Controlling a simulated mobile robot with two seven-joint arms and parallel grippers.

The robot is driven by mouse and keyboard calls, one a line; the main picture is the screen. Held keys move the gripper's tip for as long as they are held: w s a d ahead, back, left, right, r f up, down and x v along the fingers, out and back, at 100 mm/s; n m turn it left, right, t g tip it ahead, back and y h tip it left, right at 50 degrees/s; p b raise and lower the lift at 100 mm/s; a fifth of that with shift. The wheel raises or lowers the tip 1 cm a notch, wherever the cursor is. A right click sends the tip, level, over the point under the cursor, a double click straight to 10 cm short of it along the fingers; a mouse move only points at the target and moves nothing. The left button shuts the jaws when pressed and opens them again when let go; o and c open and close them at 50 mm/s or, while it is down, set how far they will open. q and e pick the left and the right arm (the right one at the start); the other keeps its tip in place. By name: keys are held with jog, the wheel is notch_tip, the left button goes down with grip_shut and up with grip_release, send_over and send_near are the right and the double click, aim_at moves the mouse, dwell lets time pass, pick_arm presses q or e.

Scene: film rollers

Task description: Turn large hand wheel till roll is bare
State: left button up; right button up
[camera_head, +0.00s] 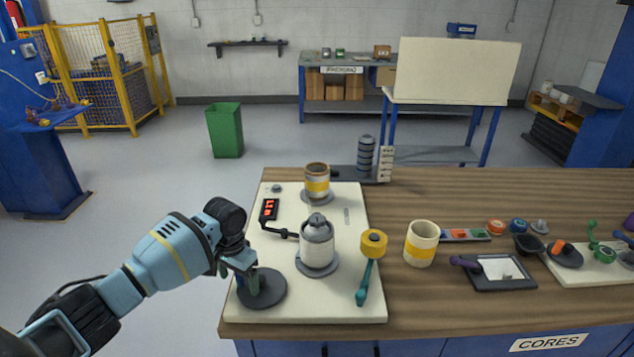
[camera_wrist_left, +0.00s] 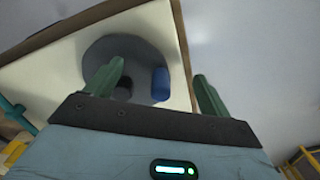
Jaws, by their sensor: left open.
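The large hand wheel (camera_head: 268,295) is a dark grey disc at the front left corner of the cream board; it also shows in the left wrist view (camera_wrist_left: 105,55). Its upright blue handle (camera_wrist_left: 160,85) stands near the rim. My left gripper (camera_head: 250,282) is over the wheel's left side. Its green fingers (camera_wrist_left: 160,85) are open, one on each side of the handle, with gaps showing. A pale roll (camera_head: 317,243) with a grey cone top stands on a grey plate mid-board. A yellow-banded spool (camera_head: 317,180) stands behind it. My right gripper is out of view.
A counter with red digits (camera_head: 269,210) is at the board's left. A teal lever with a yellow roller (camera_head: 373,245) is at its right. A cream yellow-banded core (camera_head: 421,245), trays and small parts stand further right. The bench front edge is close.

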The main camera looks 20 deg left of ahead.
pick_arm(q)
jog(key=shift+r, duration=0.1)
jog(key=shift+r, duration=3.4)
jog(key=shift+s+f, duration=0.1)
